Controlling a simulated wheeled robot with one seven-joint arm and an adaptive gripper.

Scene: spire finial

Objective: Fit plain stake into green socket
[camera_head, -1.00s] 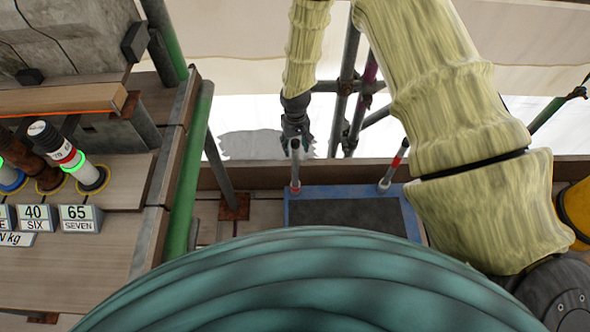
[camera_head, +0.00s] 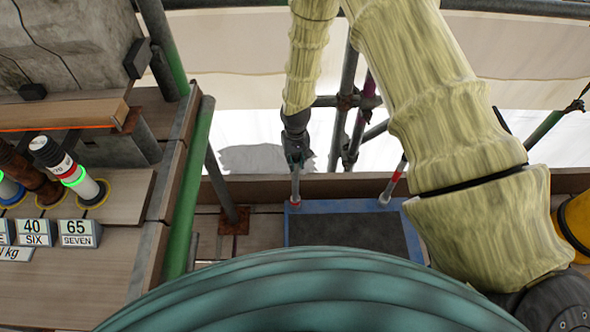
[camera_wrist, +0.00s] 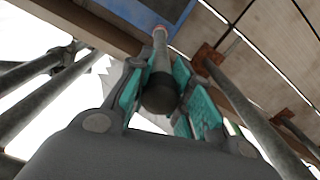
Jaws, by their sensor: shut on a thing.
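My gripper (camera_head: 295,158) is shut on a slim grey stake (camera_head: 295,188). The stake hangs near upright, its red-and-white lower end at the back left corner of a blue-rimmed tray (camera_head: 290,232). I cannot tell whether it touches the tray. In the wrist view the stake (camera_wrist: 160,75) lies between the teal finger pads, its dark round end toward the camera and its pale tip over the blue rim. A second stake (camera_head: 394,182) with a red band leans at the tray's back right.
At left, a wooden bench holds cylinders with green glowing rings (camera_head: 74,175) and number plates (camera_head: 78,232). A green pole (camera_head: 188,190) stands between bench and tray. Scaffold tubes (camera_head: 343,100) rise behind my gripper. A yellow object (camera_head: 577,218) is at far right.

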